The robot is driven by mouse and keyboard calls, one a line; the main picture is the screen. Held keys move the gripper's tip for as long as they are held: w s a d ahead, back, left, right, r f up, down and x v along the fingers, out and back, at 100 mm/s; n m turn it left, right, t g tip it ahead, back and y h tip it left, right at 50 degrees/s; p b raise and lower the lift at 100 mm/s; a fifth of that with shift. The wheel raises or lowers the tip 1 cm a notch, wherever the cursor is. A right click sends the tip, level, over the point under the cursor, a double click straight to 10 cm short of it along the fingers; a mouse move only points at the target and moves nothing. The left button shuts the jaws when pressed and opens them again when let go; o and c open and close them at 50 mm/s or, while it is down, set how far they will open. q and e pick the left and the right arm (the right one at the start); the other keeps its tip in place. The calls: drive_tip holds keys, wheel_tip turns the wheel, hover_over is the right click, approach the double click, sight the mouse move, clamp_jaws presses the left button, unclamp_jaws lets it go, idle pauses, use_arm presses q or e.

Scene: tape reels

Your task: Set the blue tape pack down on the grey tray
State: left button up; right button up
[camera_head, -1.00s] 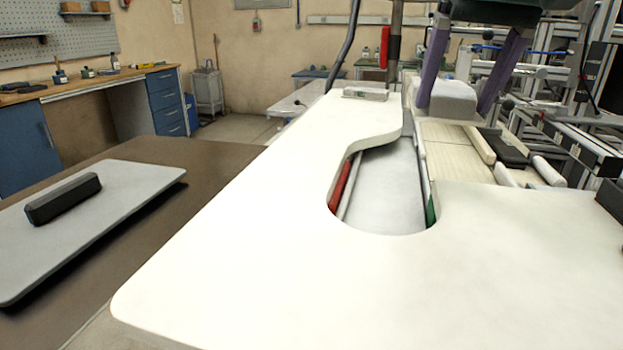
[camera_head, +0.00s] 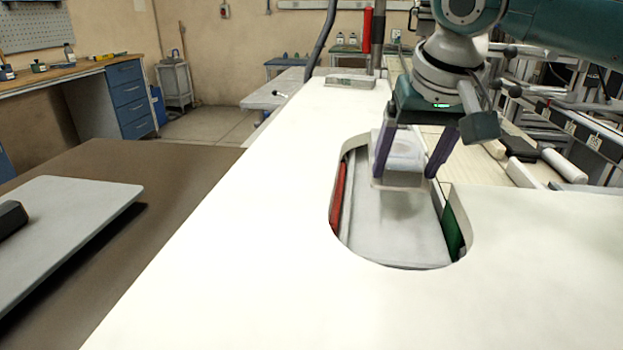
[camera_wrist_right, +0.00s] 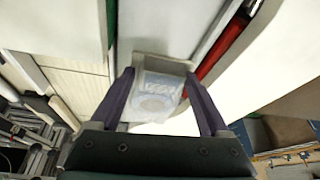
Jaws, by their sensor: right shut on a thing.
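My right gripper (camera_head: 406,174) is shut on a pale, boxy pack (camera_head: 405,150), held between its purple fingers over the cut-out of the white table. In the right wrist view the pack (camera_wrist_right: 158,88) looks clear-sided with a light blue round print; I take it as the blue tape pack. It is too blurred to tell whether it touches anything below. The grey tray (camera_head: 75,215) lies flat on a brown table at the left, well apart from the gripper. A black block (camera_head: 10,218) sits on it, cut by the picture's edge. My left gripper is not in view.
The white table (camera_head: 250,220) is wide and mostly clear between the gripper and the tray. A red part (camera_head: 338,195) and a green part (camera_head: 453,235) line the cut-out. A small grey item (camera_head: 350,82) lies at the table's far end. Machine frames crowd the right.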

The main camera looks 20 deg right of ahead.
sight(406, 189)
drive_tip(key=shift+f+b, duration=0.5)
drive_tip(key=shift+f, duration=2.65)
drive_tip(key=shift+f, duration=0.1)
drive_tip(key=o, duration=1.4)
drive_tip(key=shift+r, duration=0.45)
drive_tip(key=p+v, duration=0.3)
drive_tip(key=v, duration=0.8)
drive_tip(key=shift+s, duration=0.2)
drive_tip(key=shift+a+r, duration=0.1)
drive_tip(key=shift+a, duration=0.1)
